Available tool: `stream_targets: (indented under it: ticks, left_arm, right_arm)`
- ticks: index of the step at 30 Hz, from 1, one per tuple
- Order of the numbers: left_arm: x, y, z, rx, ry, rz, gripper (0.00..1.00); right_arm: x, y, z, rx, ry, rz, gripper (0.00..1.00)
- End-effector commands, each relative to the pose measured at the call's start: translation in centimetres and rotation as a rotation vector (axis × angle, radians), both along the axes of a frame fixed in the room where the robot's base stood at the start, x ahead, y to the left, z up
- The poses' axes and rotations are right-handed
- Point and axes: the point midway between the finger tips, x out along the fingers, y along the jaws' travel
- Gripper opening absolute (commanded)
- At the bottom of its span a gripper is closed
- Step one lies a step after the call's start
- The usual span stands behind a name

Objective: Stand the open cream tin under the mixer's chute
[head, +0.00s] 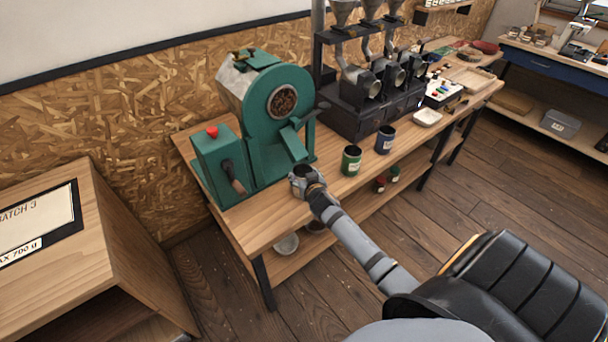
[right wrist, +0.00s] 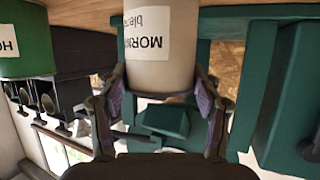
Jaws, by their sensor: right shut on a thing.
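The cream tin (right wrist: 160,45), with a label reading "MORN... blend", is between the two fingers of my right gripper (right wrist: 165,92) in the right wrist view. In the head view the right gripper (head: 304,180) is at the bench's front edge, shut on the tin, which is mostly covered by the gripper. The green mixer (head: 255,105) stands behind it, with its chute (head: 293,143) sloping down toward the tin. I cannot tell whether the tin is directly under the chute's end or touches the bench. My left gripper is not in view.
A green tin (head: 351,161) and a blue tin (head: 385,140) stand on the bench to the right. A dark grinder row (head: 365,110) stands behind them. Bare bench top lies left of the tin.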

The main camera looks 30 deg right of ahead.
Motion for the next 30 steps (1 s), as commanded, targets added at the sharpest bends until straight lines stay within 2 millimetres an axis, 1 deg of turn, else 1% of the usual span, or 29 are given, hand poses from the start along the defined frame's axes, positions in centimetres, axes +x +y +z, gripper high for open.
stream_targets:
  ticks: [5,6,10,19,21,22,26,30]
  left_arm:
    - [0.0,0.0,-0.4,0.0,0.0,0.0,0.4]
    - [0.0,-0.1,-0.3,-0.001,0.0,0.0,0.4]
    - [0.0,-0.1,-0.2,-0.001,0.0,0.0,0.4]
    - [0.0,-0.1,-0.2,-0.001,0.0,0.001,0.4]
    - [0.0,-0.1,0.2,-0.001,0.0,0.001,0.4]
    - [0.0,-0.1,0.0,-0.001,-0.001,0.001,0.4]
    - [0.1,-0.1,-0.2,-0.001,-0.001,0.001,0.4]
    - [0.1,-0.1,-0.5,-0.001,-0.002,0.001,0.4]
  right_arm:
    - [0.0,0.0,-0.4,0.0,0.0,0.0,0.08]
    - [0.0,0.0,-0.3,0.0,0.0,0.0,0.69]
    - [0.0,0.0,-0.3,0.0,0.0,0.0,0.86]
    - [0.0,0.0,-0.2,0.0,0.0,0.0,0.88]
    - [0.0,0.0,0.2,0.0,0.0,0.0,0.88]
    - [-0.3,0.1,0.2,-0.001,0.0,0.0,0.88]
    - [-2.3,0.7,0.8,-0.001,0.001,0.0,0.88]
    - [-5.4,1.7,2.2,-0.002,0.001,0.002,0.88]
